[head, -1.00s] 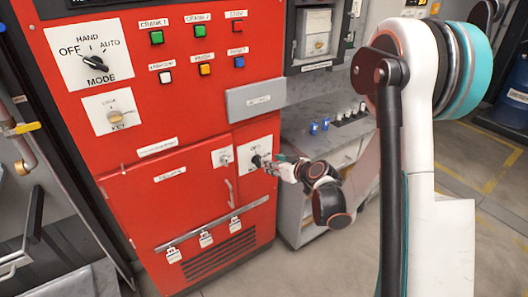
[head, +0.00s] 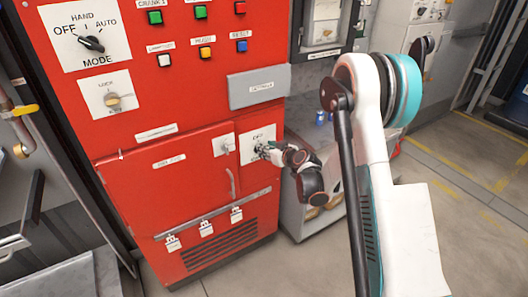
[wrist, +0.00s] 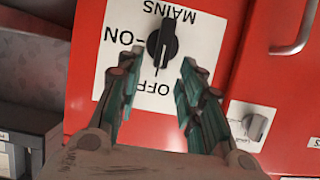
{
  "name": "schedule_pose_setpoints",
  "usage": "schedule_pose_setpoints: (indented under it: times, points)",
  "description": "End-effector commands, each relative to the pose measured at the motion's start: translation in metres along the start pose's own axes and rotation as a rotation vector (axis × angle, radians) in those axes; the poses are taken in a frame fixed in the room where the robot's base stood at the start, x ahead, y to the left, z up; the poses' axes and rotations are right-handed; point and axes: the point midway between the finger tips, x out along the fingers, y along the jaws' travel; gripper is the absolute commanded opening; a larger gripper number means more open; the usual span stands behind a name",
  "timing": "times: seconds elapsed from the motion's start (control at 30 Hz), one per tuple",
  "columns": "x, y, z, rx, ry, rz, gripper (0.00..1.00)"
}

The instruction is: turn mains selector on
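The mains selector is a black knob (wrist: 162,45) on a white plate (wrist: 118,60), upside down in the wrist view. The plate reads MAINS, ON and OFF. The knob's long grip lies along the line between MAINS and OFF, not toward ON. My gripper (wrist: 158,76) is open, its two teal-padded fingers spread on either side below the knob, with nothing between them. In the head view my gripper (head: 268,151) is in front of the plate (head: 250,134) and hides most of the knob. Contact with the knob cannot be told.
A smaller grey knob (wrist: 256,126) sits beside the plate on the red cabinet (head: 130,120). The mode switch (head: 91,43) and key switch (head: 113,101) are higher left. A grey counter stands right of the cabinet.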

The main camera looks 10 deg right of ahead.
Motion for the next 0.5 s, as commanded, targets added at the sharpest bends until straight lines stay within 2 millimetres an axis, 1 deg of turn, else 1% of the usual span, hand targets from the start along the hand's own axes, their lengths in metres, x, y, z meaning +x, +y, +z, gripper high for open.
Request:
schedule_pose_setpoints:
  times: [0.03, 0.2, 0.33, 0.5]
  points:
    - [0.009, 0.0, 0.002, 0.0, 0.0, -0.001, 0.35]
    - [0.025, 0.0, 0.001, 0.0, 0.0, -0.001, 0.35]
    - [0.03, 0.0, 0.0, 0.0, 0.0, -0.001, 0.35]
    - [0.03, 0.0, 0.0, 0.0, 0.0, 0.0, 0.35]
